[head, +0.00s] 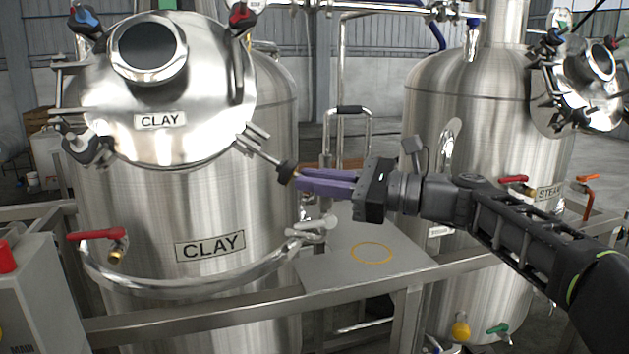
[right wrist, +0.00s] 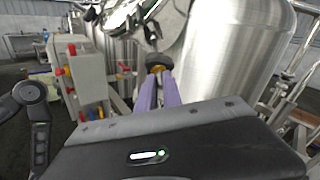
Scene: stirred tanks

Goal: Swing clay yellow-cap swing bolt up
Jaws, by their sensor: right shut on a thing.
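The clay tank (head: 230,210) is a steel vessel with a "CLAY" plate, at the left in the head view. Its round lid (head: 190,95) carries a second "CLAY" label and a dark port. The yellow-cap swing bolt (head: 264,154) sticks out from the lid's lower right edge, tilted down to the right. My right gripper (head: 290,176), with purple fingers, is shut on its knob end. In the right wrist view the bolt's dark knob with a yellow part (right wrist: 156,67) sits at the fingertips. My left gripper is not in view.
Blue-cap (head: 86,18) and red-cap (head: 241,14) swing bolts stand at the lid's top, and another dark knob (head: 88,148) at its lower left. A tank marked "STEAM" (head: 480,120) stands right. A grey plate with a yellow ring (head: 350,270) lies below my right arm.

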